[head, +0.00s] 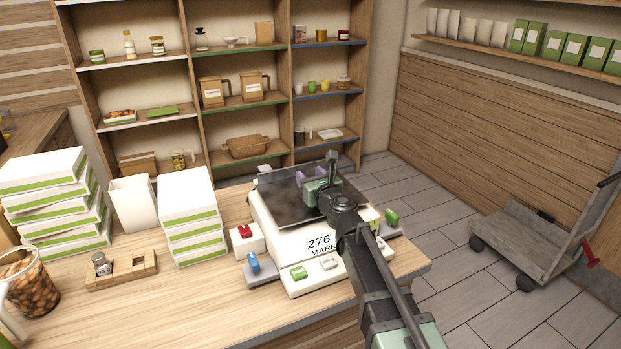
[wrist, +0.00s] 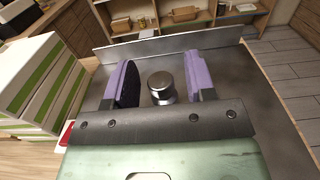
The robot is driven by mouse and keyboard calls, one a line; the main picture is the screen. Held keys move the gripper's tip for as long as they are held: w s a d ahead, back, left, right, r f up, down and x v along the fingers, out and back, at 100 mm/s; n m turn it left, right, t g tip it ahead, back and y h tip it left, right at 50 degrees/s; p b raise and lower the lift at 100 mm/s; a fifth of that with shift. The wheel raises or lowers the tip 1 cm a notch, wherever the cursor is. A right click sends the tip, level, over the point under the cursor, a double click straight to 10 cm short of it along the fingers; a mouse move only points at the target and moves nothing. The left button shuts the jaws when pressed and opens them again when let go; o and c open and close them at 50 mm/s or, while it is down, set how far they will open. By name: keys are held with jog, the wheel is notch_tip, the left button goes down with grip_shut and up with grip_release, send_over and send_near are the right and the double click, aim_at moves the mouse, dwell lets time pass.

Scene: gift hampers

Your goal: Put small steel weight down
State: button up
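A small steel weight (wrist: 161,86) with a round knob stands upright on the dark metal plate of the scale (wrist: 235,80) in the wrist view. My gripper (wrist: 160,68) has its purple fingers on either side of the weight, with a visible gap on each side, so it is open around it. In the head view my gripper (head: 311,175) is low over the plate of the white scale (head: 290,235); the weight there is hidden or too small to tell. Another steel weight (head: 101,265) sits in the wooden block (head: 135,266) on the counter.
Stacked white-green boxes (head: 190,215) and a white container (head: 133,203) stand left of the scale. A small box with a red top (head: 246,238) is beside the scale. A jar of nuts (head: 30,285) is at the far left. The front middle of the counter is clear.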

jog(key=shift+r, duration=0.15)
jog(key=shift+s+d, duration=0.1)
jog(key=shift+s, duration=0.1)
jog(key=v, duration=1.1)
jog(key=shift+s+d, duration=0.15)
jog(key=shift+s, duration=0.15)
